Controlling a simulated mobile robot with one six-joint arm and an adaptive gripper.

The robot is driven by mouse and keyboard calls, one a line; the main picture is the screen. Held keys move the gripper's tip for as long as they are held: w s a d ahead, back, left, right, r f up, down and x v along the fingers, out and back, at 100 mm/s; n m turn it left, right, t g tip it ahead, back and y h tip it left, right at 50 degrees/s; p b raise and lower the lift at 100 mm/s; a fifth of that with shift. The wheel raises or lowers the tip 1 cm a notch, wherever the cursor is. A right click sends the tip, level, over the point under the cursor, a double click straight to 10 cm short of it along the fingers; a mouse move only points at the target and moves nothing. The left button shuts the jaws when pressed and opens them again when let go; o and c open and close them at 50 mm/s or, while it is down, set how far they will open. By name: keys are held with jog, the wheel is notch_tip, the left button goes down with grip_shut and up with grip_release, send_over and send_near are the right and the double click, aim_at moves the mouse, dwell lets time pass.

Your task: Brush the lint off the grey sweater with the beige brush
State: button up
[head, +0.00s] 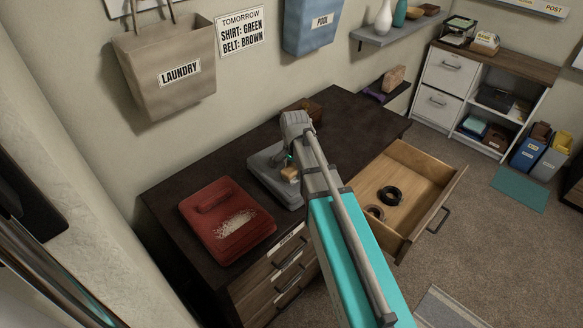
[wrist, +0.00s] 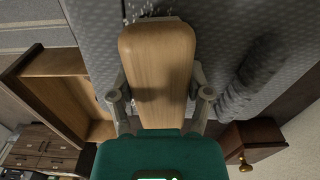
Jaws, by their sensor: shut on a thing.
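The grey sweater (head: 262,172) lies folded on the dark desk, partly hidden behind my arm in the head view. Its grey knit also fills much of the wrist view (wrist: 225,35). My gripper (wrist: 161,95) is shut on the beige brush (wrist: 158,60), one finger on each side of it. In the head view the brush (head: 290,174) shows as a small tan patch over the sweater. White lint (wrist: 143,10) shows on the grey knit just beyond the brush's far end. I cannot tell whether the brush's underside touches the sweater.
A folded red sweater (head: 208,233) with white lint (head: 235,223) lies left of the grey one. An open wooden drawer (head: 420,190) with two dark coiled items juts out at right. A small brown box (head: 312,109) stands at the desk's back. A laundry bag (head: 170,80) hangs on the wall.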

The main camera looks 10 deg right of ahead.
jog(key=shift+s+d, duration=0.25)
jog(key=shift+s, duration=0.25)
jog(key=shift+s+d, duration=0.25)
jog(key=shift+s, duration=0.2)
jog(key=shift+s+d+f, duration=0.1)
jog(key=shift+s+d, duration=0.35)
jog(key=shift+s, duration=0.4)
jog(key=shift+s+d, duration=0.45)
jog(key=shift+s, duration=0.35)
jog(key=shift+d, duration=0.1)
jog(key=shift+w+d, duration=0.45)
jog(key=shift+d, duration=0.15)
jog(key=shift+w+a, duration=0.5)
jog(key=shift+w, duration=0.3)
jog(key=shift+w+a, duration=0.45)
jog(key=shift+w, duration=0.35)
jog(key=shift+w, duration=0.15)
